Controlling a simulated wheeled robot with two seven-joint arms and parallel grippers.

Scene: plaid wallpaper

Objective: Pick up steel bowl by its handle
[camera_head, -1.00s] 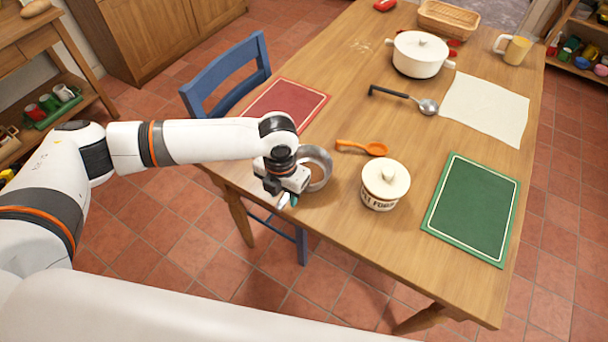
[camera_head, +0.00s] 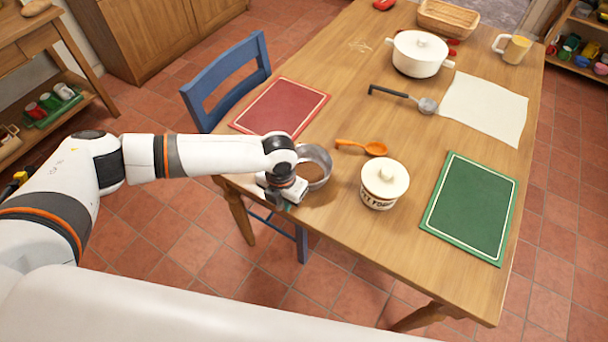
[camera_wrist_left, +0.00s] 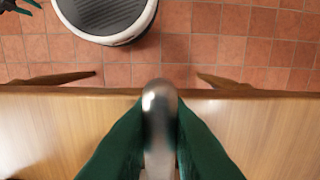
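The steel bowl (camera_head: 318,160) sits on the wooden table (camera_head: 330,222) near its edge, beside the red mat. Its inside is partly visible. My left gripper (camera_head: 287,203) is at the bowl's near left side, over the table edge, and hides the handle in the head view. In the left wrist view, the steel handle (camera_wrist_left: 159,105) lies between the two green fingers (camera_wrist_left: 160,128), with no gap visible on either side; the gripper looks shut on it. What seems to be my right gripper (camera_wrist_left: 25,7) is cut off at the top left corner of that view.
A white lidded jar (camera_head: 382,188) and orange spoon (camera_head: 364,147) are right of the bowl. A red mat (camera_head: 281,107), ladle (camera_head: 405,97), white pot (camera_head: 419,55) and green mat (camera_head: 471,208) lie around. A blue chair (camera_head: 227,80) stands at the left side.

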